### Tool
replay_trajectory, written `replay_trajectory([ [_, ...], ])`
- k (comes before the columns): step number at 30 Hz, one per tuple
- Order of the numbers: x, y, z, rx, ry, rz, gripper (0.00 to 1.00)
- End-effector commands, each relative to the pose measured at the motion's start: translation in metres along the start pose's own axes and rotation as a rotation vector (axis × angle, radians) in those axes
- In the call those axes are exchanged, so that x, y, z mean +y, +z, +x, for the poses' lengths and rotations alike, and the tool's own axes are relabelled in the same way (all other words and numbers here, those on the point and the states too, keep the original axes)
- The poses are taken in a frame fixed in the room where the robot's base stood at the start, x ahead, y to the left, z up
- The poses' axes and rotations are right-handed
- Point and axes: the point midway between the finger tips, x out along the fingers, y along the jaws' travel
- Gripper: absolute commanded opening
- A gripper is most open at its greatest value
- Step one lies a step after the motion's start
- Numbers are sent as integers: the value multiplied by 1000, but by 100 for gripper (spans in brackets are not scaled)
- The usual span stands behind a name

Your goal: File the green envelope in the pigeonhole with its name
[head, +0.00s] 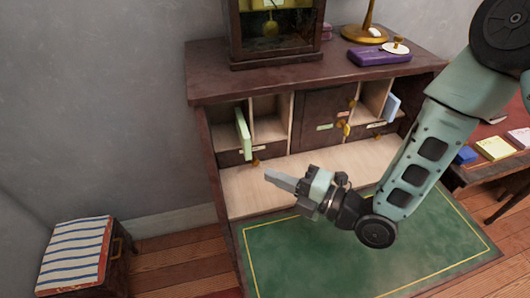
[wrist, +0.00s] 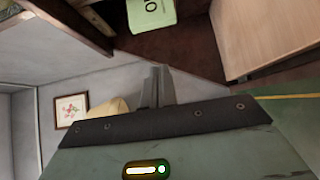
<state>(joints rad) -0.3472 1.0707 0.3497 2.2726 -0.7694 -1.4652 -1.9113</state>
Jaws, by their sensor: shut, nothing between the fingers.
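The green envelope (head: 243,133) stands upright in the left part of the desk's pigeonholes, by the divider between the two left openings, with its front edge jutting out. In the wrist view a pale green piece with a dark ring mark (wrist: 150,14), likely the same envelope, shows at the top, partly cut off. My gripper (head: 272,178) is shut and empty, below and to the right of the envelope, over the desk's pale ledge and apart from the envelope. Its fingers also show shut in the wrist view (wrist: 155,82). The name plates are too small to read.
A pale blue envelope (head: 392,107) stands in a right pigeonhole. A small door (head: 322,105) with a knob lies between the pigeonholes. The green desk mat (head: 300,262) is clear. A striped-top box (head: 75,255) stands on the floor at left.

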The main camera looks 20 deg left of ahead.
Motion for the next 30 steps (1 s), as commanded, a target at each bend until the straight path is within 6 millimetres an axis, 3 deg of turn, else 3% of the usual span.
replay_trajectory([
  [5, 2, 0, 36, 1, 1, 0, 0],
  [10, 2, 20, 52, -3, 1, -1, 0],
  [30, -4, 38, 70, -1, 2, -4, 0],
])
